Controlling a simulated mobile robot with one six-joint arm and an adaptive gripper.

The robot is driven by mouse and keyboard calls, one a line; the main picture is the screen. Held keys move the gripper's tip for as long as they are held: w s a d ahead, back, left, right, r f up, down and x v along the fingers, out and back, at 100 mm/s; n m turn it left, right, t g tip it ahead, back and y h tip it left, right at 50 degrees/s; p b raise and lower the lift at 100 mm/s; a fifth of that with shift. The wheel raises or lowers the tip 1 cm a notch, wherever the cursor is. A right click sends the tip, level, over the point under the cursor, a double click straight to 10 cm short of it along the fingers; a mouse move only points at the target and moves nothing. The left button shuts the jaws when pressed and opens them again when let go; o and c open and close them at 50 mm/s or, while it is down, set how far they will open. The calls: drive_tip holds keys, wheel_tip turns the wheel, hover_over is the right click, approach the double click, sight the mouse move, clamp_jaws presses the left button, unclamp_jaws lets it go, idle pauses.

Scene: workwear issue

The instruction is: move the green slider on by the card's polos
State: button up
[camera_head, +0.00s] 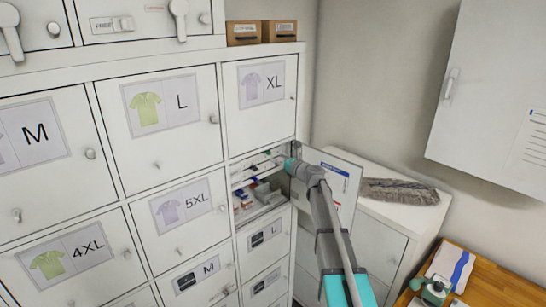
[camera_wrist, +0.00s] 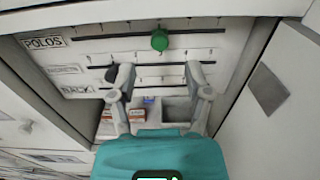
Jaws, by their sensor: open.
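In the wrist view the green slider (camera_wrist: 159,40), a round knob, sits on the top scale row, right of the middle. The label POLOS (camera_wrist: 44,42) stands at that row's left end. My gripper (camera_wrist: 158,72) is open, its two fingers apart below the knob and not around it; nothing is between them. In the head view my gripper (camera_head: 288,160) reaches into the open compartment, and the slider cannot be made out there. A small printed card (camera_head: 335,180) is on the open door's inner face; its text is too small to read.
Below the scales the compartment holds small boxes (camera_wrist: 107,128) and a grey tray (camera_wrist: 178,110). The open door (camera_wrist: 265,100) stands close to my gripper's right. Closed lockers with shirt pictures and sizes fill the left. A grey duster (camera_head: 400,191) lies on the low cabinet.

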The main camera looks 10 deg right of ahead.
drive_tip(key=v, duration=0.6)
drive_tip(key=shift+s+d, duration=0.1)
drive_tip(key=s+a+f+n+g+b, duration=0.4)
drive_tip(key=s+a+f+n+g, duration=0.15)
drive_tip(key=s+f+n, duration=0.35)
drive_tip(key=s+a+f+n+g+b, duration=0.45)
drive_tip(key=s+a+f+n, duration=0.3)
drive_tip(key=f, duration=0.35)
drive_tip(key=s+d+f+n+g+h+b, duration=0.2)
drive_tip(key=s+f+n+h+b, duration=0.2)
drive_tip(key=s, duration=0.6)
drive_tip(key=s+d+f+n+g+h+b, duration=0.2)
drive_tip(key=s+f+n+g+h+b, duration=0.1)
drive_tip(key=s+f+n, duration=0.6)
wheel_tip(320, 180, down, 2)
drive_tip(key=shift+s+d+f+g+h+b, duration=0.3)
drive_tip(key=shift+s+h+b, duration=0.4)
drive_tip(key=shift+s+h, duration=0.25)
